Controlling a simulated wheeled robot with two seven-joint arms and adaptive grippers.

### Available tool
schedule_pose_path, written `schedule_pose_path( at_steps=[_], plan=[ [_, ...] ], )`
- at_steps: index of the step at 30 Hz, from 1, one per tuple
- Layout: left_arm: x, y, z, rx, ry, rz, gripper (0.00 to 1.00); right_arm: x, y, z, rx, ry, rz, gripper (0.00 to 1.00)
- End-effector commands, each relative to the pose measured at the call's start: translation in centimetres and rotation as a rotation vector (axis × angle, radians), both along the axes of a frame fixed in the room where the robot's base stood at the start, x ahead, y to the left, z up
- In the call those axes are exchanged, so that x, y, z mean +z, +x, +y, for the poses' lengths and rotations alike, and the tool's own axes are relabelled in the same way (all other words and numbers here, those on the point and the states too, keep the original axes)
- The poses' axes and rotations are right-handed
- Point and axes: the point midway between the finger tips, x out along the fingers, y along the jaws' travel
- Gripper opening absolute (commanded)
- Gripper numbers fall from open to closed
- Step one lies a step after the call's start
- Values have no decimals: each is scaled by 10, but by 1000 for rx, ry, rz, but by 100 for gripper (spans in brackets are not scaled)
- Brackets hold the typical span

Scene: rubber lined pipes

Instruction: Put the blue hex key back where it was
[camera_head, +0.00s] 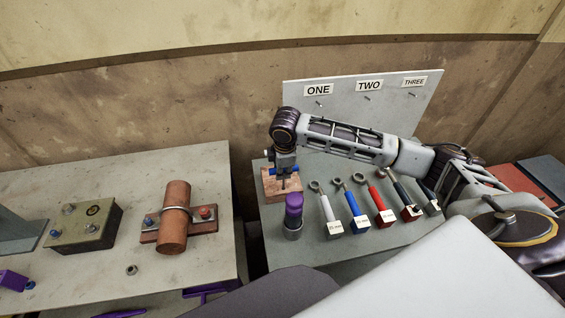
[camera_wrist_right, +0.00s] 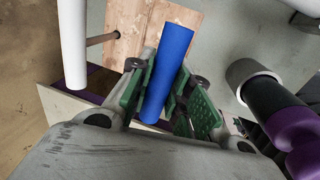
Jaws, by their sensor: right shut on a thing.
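My right gripper (camera_head: 285,166) is at the wooden block (camera_head: 269,190) on the right-hand table. In the right wrist view its green-padded fingers (camera_wrist_right: 166,82) are shut on the blue handle (camera_wrist_right: 168,60) of the hex key. In the head view only a little blue of the hex key (camera_head: 292,169) shows at the fingers. I cannot tell whether the key touches the block. My left gripper is not in view.
A purple-topped cylinder (camera_head: 293,215) stands just in front of the block. Several colored-handled wrenches (camera_head: 357,213) lie to the right. A panel labeled ONE, TWO, THREE (camera_head: 340,100) rises behind.

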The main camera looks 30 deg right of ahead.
Motion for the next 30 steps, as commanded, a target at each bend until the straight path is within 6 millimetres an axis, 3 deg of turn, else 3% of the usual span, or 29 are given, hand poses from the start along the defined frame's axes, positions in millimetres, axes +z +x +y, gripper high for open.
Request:
schedule_pose_path(
  at_steps=[19, 20, 24, 30],
  plan=[
    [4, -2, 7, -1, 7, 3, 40, -7, 0, 0, 0, 0, 1, 0],
    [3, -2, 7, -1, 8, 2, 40, -8, 0, 0, 0, 0, 1, 22],
    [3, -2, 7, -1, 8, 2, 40, -8, 0, 0, 0, 0, 1, 40],
    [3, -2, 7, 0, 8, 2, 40, -8, 0, 0, 0, 0, 1, 41]
  ],
)
